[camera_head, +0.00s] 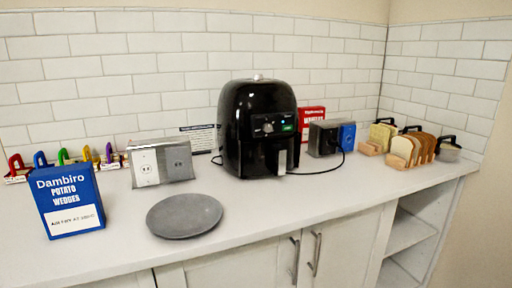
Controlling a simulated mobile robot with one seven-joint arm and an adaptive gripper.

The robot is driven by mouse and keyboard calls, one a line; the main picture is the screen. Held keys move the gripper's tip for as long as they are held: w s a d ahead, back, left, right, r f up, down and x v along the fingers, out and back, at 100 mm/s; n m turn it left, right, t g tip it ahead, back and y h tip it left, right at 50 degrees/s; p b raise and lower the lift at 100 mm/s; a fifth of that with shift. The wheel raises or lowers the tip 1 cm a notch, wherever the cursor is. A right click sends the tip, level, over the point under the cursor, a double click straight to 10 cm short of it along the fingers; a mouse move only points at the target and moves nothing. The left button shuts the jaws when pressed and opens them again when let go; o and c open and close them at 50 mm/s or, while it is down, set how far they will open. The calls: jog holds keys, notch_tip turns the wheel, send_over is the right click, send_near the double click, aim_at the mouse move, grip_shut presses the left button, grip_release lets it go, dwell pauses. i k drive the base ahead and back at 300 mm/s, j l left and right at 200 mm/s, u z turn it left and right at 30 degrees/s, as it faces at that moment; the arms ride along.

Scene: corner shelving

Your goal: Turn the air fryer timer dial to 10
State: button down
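The black air fryer (245,150) stands upright on the white counter, near the tiled back wall and right of the middle. Its front panel has a round dial (267,127) on the left and a small green lit area (288,126) on the right. The dial's numbers and pointer are too small to read. A light grey basket handle (282,162) sticks out below the panel. My gripper is not in view.
A grey round plate (184,215) and a blue potato wedges box (69,203) stand in front left. An outlet box (161,163) is left of the fryer. A dark box (325,139), a cable and bread slices (406,149) are right. The counter directly before the fryer is clear.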

aim_at(267, 127)
jog(key=i+j+z, duration=0.45)
jog(key=i+j, duration=0.35)
